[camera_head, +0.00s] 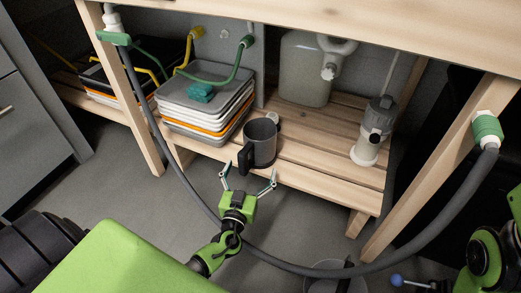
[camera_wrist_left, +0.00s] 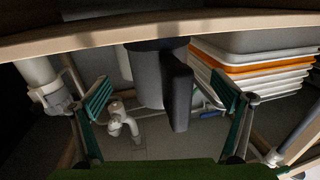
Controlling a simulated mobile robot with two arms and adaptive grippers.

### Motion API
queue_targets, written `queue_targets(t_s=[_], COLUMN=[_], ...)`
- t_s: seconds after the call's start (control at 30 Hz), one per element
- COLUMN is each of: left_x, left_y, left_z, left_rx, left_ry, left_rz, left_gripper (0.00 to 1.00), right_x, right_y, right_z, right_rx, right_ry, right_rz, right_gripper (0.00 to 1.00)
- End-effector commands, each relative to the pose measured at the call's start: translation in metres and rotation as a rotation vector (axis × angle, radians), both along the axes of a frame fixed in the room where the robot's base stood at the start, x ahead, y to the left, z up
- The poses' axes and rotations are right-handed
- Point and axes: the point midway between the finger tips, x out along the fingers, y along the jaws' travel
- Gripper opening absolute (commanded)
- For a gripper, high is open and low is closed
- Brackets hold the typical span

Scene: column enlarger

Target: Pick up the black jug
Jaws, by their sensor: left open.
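The black jug (camera_head: 262,146) stands upright on the wooden lower shelf, near its front edge. Its dark handle (camera_head: 245,158) faces my left gripper (camera_head: 248,176). In the left wrist view the jug (camera_wrist_left: 147,80) and its thick handle (camera_wrist_left: 177,92) appear between the two spread fingers of the left gripper (camera_wrist_left: 162,95). The gripper is open and empty, in front of the shelf edge, with its fingertips apart from the handle. My right gripper is not in view; green and black parts at the right edge of the head view look like my right arm.
A stack of trays (camera_head: 205,105) stands left of the jug on the shelf (camera_head: 320,165). A large translucent canister (camera_head: 306,75) stands behind, and a grey-white cylinder (camera_head: 374,130) to the right. A grey hose (camera_head: 330,270) loops below and in front of the shelf.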

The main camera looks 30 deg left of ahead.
Motion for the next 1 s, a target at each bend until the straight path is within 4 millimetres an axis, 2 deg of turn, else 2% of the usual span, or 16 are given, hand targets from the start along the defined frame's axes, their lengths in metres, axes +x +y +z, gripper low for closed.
queue_targets(t_s=[0.1, 0.27, 0.53, 0.67, 0.87, 1.0], left_x=[0.013, 0.024, 0.062, 0.069, 0.069, 0.069], left_y=[0.003, 0.005, 0.012, 0.014, 0.014, 0.014], left_z=[-0.001, 0.000, -0.002, -0.002, -0.001, -0.001], left_rx=[-0.001, -0.001, -0.001, 0.000, 0.000, 0.000], left_ry=[0.000, 0.000, -0.001, 0.001, 0.001, 0.001], left_rz=[0.001, 0.001, 0.001, 0.000, 0.000, -0.001], left_gripper=[0.93, 0.93, 0.93, 0.93, 0.93, 0.59], right_x=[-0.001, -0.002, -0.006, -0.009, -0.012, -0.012], right_y=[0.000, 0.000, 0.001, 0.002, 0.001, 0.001], right_z=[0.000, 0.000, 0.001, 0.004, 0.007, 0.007], right_rx=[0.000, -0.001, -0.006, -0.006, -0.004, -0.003], right_ry=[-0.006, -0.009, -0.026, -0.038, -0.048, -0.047], right_rz=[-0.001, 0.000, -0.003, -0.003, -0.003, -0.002], right_gripper=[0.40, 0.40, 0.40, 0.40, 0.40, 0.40])
